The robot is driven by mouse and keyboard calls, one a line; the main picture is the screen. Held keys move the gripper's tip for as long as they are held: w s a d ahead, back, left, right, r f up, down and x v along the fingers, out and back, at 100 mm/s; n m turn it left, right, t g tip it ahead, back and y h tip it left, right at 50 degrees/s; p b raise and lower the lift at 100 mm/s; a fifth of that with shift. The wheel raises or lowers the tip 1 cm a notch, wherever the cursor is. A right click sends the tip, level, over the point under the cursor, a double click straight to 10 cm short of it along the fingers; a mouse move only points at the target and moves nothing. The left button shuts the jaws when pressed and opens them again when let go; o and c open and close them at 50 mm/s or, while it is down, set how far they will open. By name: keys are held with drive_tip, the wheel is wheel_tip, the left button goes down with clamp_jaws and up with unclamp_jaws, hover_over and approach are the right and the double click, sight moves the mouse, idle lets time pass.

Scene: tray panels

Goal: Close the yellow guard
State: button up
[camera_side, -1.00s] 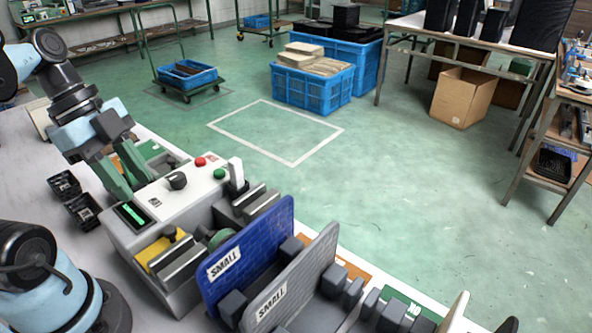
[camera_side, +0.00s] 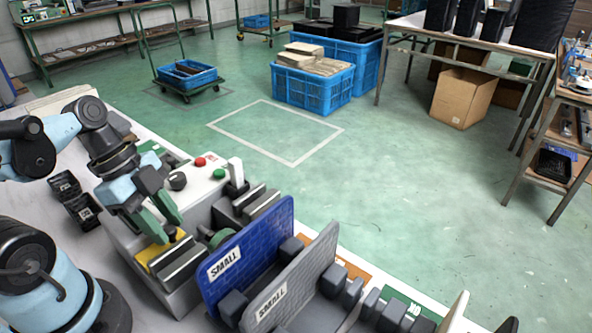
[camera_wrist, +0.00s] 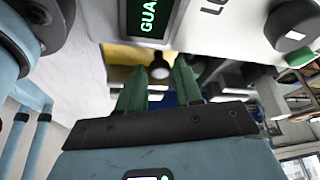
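The yellow guard (camera_side: 148,254) is a flat panel on the front of the grey and white machine, next to grey metal blocks. A dark round knob (camera_side: 173,232) stands on it. In the wrist view the guard (camera_wrist: 120,54) lies beyond my fingertips, and the knob (camera_wrist: 160,69) shows between them. My gripper (camera_side: 169,230) has two green fingers, spread apart and empty, pointing down at the knob. The fingers (camera_wrist: 158,78) also show open in the wrist view. I cannot tell whether either finger touches the knob.
The machine's top panel (camera_side: 205,183) carries a black dial (camera_side: 178,181), a red button (camera_side: 200,161) and a green button (camera_side: 219,174). A green-lit display (camera_wrist: 149,18) reads "GUA", partly cut off. A blue panel (camera_side: 250,245) marked SMALL stands upright to the right.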

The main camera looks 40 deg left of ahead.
clamp_jaws()
drive_tip(key=shift+w+r, duration=0.15)
drive_tip(key=shift+w, duration=4.4)
unclamp_jaws()
drive_tip(key=shift+s, duration=0.1)
